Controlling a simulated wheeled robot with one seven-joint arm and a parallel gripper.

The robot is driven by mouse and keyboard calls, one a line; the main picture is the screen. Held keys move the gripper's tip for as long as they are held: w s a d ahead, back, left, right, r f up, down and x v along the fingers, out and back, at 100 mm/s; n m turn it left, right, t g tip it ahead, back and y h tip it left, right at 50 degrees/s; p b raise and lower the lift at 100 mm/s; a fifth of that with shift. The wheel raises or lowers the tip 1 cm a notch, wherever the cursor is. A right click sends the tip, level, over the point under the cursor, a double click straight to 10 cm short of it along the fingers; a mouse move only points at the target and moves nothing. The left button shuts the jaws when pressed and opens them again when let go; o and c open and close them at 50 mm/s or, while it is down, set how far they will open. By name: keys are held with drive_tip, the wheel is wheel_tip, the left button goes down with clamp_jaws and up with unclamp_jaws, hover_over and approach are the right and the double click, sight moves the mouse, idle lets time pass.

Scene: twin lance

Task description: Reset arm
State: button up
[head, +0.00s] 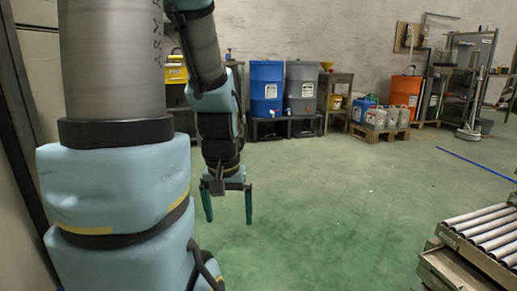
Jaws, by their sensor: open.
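My gripper (228,205) hangs pointing down at the end of my arm, left of the picture's middle. Its two green fingers are spread apart with nothing between them. It hangs in front of the bare green floor and touches nothing that I can see. My arm's large blue and grey links fill the left side of the head view and hide part of the room behind them.
A roller conveyor (485,232) stands at the lower right. Blue (267,88) and grey (301,88) drums stand along the back wall. A pallet (379,131) with containers and an orange drum (405,93) are farther right. The middle floor (335,200) is clear.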

wheel_tip(320, 180, up, 36)
drive_tip(key=p, duration=3.5)
drive_tip(key=shift+r, duration=0.2)
drive_tip(key=shift+c, duration=0.4)
